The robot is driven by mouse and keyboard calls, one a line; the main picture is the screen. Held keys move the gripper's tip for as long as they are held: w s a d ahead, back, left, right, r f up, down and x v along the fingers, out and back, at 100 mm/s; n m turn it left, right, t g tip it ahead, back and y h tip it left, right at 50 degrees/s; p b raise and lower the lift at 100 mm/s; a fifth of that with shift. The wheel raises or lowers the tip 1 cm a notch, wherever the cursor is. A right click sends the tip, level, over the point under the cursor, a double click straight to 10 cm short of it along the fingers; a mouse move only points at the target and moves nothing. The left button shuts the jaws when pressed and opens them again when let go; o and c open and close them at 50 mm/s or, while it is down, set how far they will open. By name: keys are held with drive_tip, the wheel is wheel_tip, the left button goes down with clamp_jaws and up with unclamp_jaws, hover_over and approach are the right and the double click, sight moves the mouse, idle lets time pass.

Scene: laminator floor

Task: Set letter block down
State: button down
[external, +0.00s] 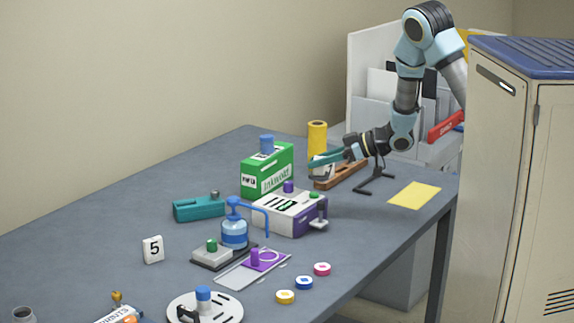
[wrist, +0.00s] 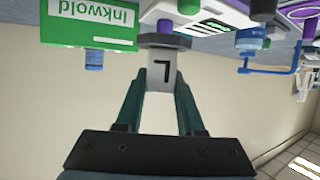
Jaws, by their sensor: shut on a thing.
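The letter block is a small white-grey block with a dark letter on one face. In the wrist view the block (wrist: 162,72) sits between the tips of my teal gripper fingers (wrist: 160,88), and they are shut on it. In the external view my gripper (external: 326,158) reaches left over the back part of the table, level with the yellow cylinder. The block (external: 318,169) shows only as a small pale patch at the fingertips there. I cannot tell from these views whether its underside touches anything.
The grey table (external: 130,210) holds a green Inkwold box (external: 267,171), a white-purple machine (external: 288,211), a wooden stand (external: 342,176), a yellow cylinder (external: 317,136) and a black stand (external: 374,180). A white "5" block (external: 153,249) stands left. Bare tabletop lies around the yellow sheet (external: 414,195).

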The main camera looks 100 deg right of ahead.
drive_tip(key=s+a+f+n+y+b, duration=0.1)
drive_tip(key=s+a+n+y, duration=0.3)
drive_tip(key=a, duration=0.3)
drive_tip(key=s+a+n+y+b, duration=0.1)
drive_tip(key=s+a+n+y, duration=0.1)
drive_tip(key=a+n+y, duration=0.3)
drive_tip(key=shift+m+y, duration=0.3)
drive_tip(key=f, duration=0.3)
drive_tip(key=a+f+p, duration=0.1)
drive_tip(key=f, duration=0.5)
drive_tip(key=shift+s+a+f, duration=0.1)
drive_tip(key=shift+a+f, duration=0.15)
drive_tip(key=shift+f, duration=0.15)
drive_tip(key=shift+f, duration=0.15)
drive_tip(key=c, duration=0.5)
unclamp_jaws()
